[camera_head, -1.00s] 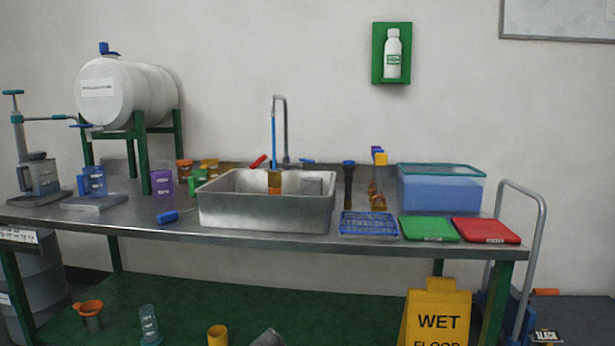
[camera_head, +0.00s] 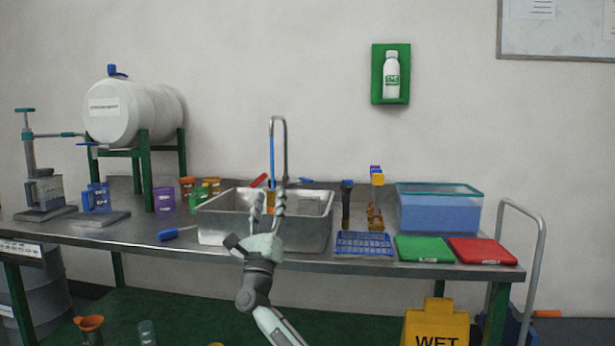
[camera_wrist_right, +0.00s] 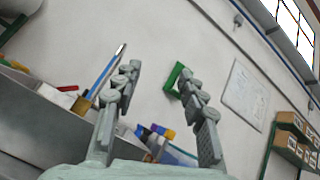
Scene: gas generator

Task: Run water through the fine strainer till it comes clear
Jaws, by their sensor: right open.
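A metal sink (camera_head: 222,228) stands on the bench, with a tall curved tap (camera_head: 285,140) behind it. A straight blue line (camera_head: 271,160), either water or a tube, runs down from the spout to an orange item in the sink, which also shows in the right wrist view (camera_wrist_right: 81,105). I cannot tell whether this item is the fine strainer. My right gripper (camera_head: 268,200) is open and empty in front of the sink, fingers pointing up; it hides part of the sink and the orange item. Its fingers (camera_wrist_right: 158,75) stand apart in the right wrist view. My left gripper is not in view.
Red (camera_head: 259,180) and blue (camera_head: 306,180) handles flank the tap. A blue rack (camera_head: 364,243), green lid (camera_head: 424,249), red lid (camera_head: 483,251) and blue tub (camera_head: 440,212) fill the bench's right side.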

